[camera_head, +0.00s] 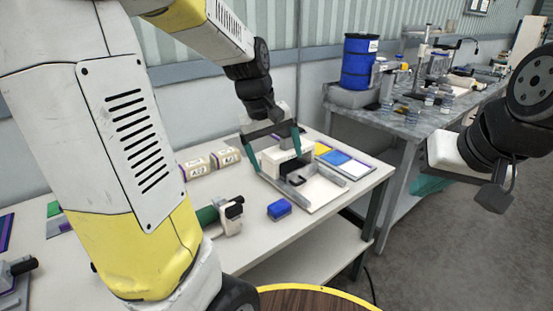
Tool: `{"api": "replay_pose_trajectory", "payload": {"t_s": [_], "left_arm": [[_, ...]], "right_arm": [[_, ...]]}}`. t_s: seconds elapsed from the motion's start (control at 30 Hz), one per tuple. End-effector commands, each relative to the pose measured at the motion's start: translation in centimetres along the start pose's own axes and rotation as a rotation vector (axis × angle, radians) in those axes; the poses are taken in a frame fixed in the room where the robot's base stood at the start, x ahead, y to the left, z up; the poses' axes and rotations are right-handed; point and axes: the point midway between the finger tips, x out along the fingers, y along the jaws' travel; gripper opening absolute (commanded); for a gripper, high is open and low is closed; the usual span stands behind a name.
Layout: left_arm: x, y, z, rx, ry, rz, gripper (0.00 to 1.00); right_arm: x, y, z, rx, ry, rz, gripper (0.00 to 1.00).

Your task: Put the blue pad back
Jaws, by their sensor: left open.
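A small blue block (279,209), which may be the blue pad, lies on the white table in front of a white fixture tray (317,190).
Two cream labelled rolls (211,163) lie left of the fixture. A white and black tool with a green cylinder (228,215) stands left of the blue block. A round brown top (310,301) is in front.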

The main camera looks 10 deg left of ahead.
Motion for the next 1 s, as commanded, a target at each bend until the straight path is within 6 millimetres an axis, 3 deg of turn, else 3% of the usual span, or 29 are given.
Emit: {"api": "replay_pose_trajectory", "payload": {"t_s": [0.03, 0.2, 0.4, 0.6, 1.0], "left_arm": [[-2.0, -0.4, 1.4, 0.06, 0.033, 0.033, 0.89], [-6.4, -1.7, 6.4, 0.29, 0.143, 0.091, 0.89], [-8.6, -3.3, 10.7, 0.488, 0.256, 0.093, 0.89], [-8.9, -3.8, 12.1, 0.56, 0.296, 0.083, 0.89], [-8.9, -3.8, 12.1, 0.561, 0.297, 0.083, 0.89]], "right_arm": [[0.0, 0.0, 0.0, 0.0, 0.0, 0.0, 0.0], [0.0, 0.0, 0.0, 0.0, 0.0, 0.0, 0.0], [0.0, 0.0, 0.0, 0.0, 0.0, 0.0, 0.0], [0.0, 0.0, 0.0, 0.0, 0.0, 0.0, 0.0], [0.0, 0.0, 0.0, 0.0, 0.0, 0.0, 0.0]]}}
